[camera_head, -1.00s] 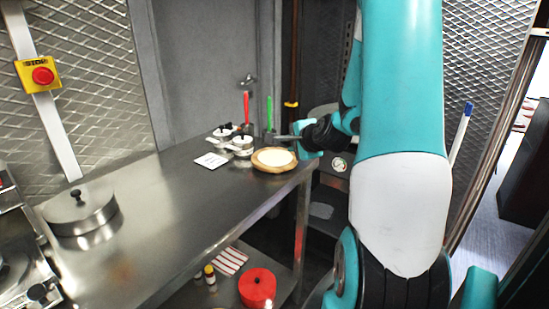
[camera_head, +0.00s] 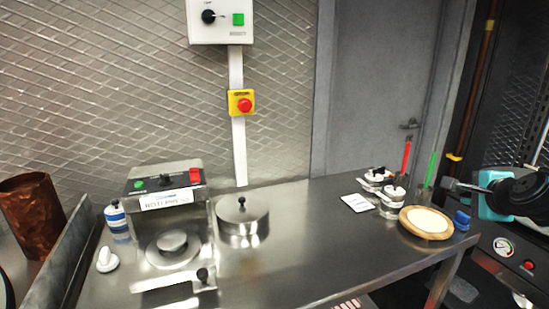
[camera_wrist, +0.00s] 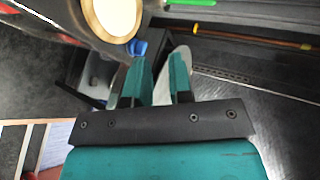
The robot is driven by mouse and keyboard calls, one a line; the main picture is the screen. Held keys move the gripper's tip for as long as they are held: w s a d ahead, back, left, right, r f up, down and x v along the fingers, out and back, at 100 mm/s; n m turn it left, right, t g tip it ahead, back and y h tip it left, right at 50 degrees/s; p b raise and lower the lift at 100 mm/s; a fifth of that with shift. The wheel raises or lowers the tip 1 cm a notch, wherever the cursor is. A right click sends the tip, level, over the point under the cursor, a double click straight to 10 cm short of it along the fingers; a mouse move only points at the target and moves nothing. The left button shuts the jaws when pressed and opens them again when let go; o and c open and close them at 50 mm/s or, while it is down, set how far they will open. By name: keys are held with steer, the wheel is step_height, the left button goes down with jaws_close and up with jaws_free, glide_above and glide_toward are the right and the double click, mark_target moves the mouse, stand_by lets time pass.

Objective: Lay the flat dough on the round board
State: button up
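The round board (camera_head: 405,228) is wooden with a tan rim and lies at the right end of the steel table. A pale, cream, flat disc, which looks like the dough (camera_head: 428,219), lies flat on it inside the rim. In the wrist view the disc (camera_wrist: 117,14) and board rim (camera_wrist: 91,27) are at the top left, partly cut off. My gripper (camera_head: 480,194) is to the right of the board, apart from it, beyond the table end. In the wrist view the two teal fingers (camera_wrist: 161,68) stand apart; I see nothing clearly held between them.
A small blue object (camera_head: 462,219) sits beside the board at the table corner. Lidded pots (camera_head: 392,196), a white card (camera_head: 357,203) and red and green handles stand behind it. A roti press (camera_head: 170,205) and round steel tin (camera_head: 243,220) are left. The table middle is clear.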

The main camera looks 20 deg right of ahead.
steer(key=w+a+r+n+g+y, duration=0.15)
steer(key=a+n+y, duration=0.5)
steer(key=a, duration=0.85)
steer(key=a+r+n+g+y, duration=0.1)
steer(key=a+n+g+y, duration=0.2)
steer(key=a+n, duration=0.9)
steer(key=s+a+r+n+g, duration=0.1)
steer(key=s+a+n+g, duration=0.5)
steer(key=s+a+n, duration=0.5)
steer(key=s+a, duration=0.3)
steer(key=s, duration=0.2)
steer(key=shift+s+a+r+g, duration=0.25)
steer(key=shift+a+r+g, duration=0.05)
steer(key=shift+a+g, duration=0.1)
